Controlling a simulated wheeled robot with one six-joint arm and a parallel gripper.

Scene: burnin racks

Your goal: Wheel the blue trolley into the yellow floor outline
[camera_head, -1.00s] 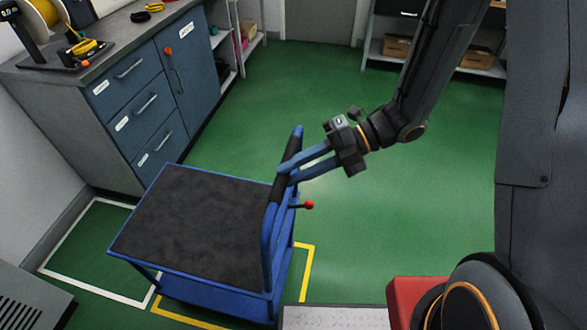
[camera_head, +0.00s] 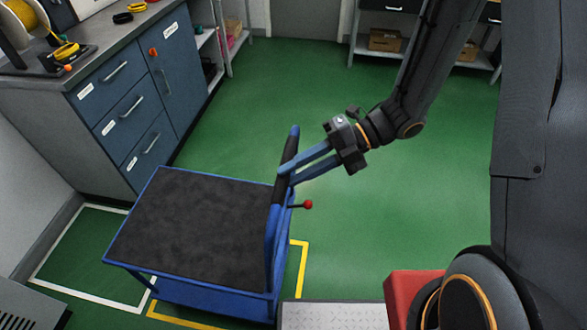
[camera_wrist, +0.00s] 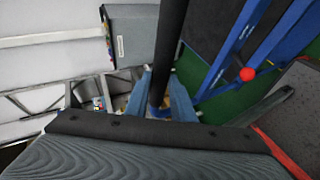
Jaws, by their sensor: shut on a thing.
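The blue trolley (camera_head: 200,228) has a dark top deck and stands in the lower left of the head view. Its upright push handle (camera_head: 289,150) is on the right side, with a black grip. My gripper (camera_head: 292,176) is shut on this handle; in the wrist view the dark bar (camera_wrist: 170,50) passes between the fingers. The yellow floor outline (camera_head: 303,268) shows beside the handle end and along the trolley's near side (camera_head: 180,316); the trolley hides the rest. The trolley's wheels are hidden, so I cannot tell how they sit against the outline.
A white floor outline (camera_head: 57,283) lies left of the trolley, partly under its left end. A blue drawer cabinet (camera_head: 130,103) stands behind it. A red-knobbed lever (camera_head: 307,204) sticks out by the handle. Green floor (camera_head: 400,200) is clear to the right. Shelves stand at the back.

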